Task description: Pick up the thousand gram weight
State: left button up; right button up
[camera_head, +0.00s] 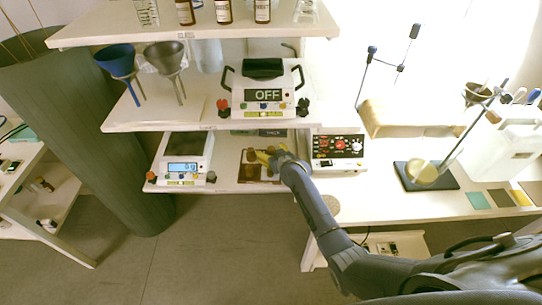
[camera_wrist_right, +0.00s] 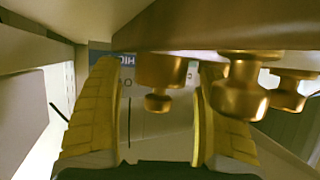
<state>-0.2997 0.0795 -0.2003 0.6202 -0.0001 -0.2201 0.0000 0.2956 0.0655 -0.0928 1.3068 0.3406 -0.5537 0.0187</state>
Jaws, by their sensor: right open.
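Several brass weights (camera_head: 251,172) stand on a small brown board on the lower shelf in the head view. My right gripper (camera_head: 268,156) reaches in over the board from the right, with yellow fingers. In the right wrist view, which shows the weights upside down, the right gripper (camera_wrist_right: 155,105) is open. One knobbed brass weight (camera_wrist_right: 160,72) sits between its two fingers. No mass markings are readable, so I cannot tell which is the thousand gram weight. My left gripper is out of view.
A digital scale (camera_head: 185,160) stands left of the board, and a control box with red knobs (camera_head: 338,150) stands right of it. The shelf above (camera_head: 160,120), holding funnels and a device reading OFF (camera_head: 263,95), limits headroom.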

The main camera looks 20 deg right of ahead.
grip_shut()
jog(key=shift+r, duration=0.1)
dwell(0.5)
jog(key=shift+r, duration=0.1)
